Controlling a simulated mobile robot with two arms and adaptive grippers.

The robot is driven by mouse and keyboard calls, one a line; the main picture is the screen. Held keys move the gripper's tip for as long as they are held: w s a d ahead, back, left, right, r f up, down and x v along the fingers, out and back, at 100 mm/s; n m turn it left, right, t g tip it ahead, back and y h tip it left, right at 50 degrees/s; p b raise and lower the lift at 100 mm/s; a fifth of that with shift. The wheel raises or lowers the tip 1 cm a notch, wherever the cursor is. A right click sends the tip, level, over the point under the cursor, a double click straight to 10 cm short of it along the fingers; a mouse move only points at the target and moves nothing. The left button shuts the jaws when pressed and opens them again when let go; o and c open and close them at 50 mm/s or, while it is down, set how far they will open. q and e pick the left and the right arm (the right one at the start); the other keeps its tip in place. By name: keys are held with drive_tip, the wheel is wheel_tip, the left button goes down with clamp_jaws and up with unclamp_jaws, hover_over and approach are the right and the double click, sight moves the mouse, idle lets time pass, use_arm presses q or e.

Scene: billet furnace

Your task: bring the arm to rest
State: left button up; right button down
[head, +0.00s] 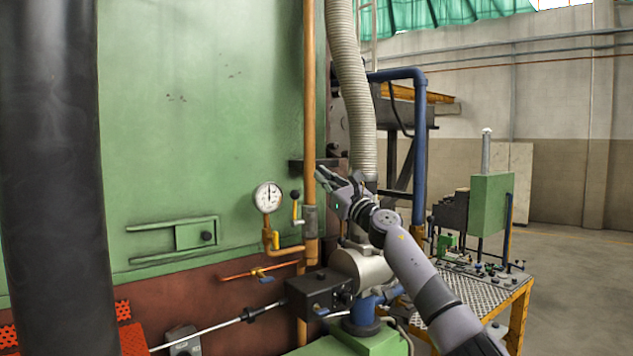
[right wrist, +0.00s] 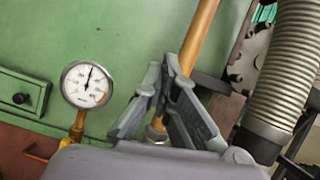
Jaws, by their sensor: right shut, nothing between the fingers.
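My right arm comes in from the lower right in the head view, raised towards the green furnace wall (head: 200,120). My right gripper (head: 322,174) is shut and empty, its fingertips beside the vertical orange pipe (head: 310,90). In the right wrist view the two grey fingers (right wrist: 166,68) come together in front of the orange pipe (right wrist: 198,38), which passes behind them. I cannot tell whether the fingers touch the pipe. My left gripper is not in view.
A black box (head: 318,292) and a metal-topped bench (head: 490,292) stand lower. Open floor lies at the right.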

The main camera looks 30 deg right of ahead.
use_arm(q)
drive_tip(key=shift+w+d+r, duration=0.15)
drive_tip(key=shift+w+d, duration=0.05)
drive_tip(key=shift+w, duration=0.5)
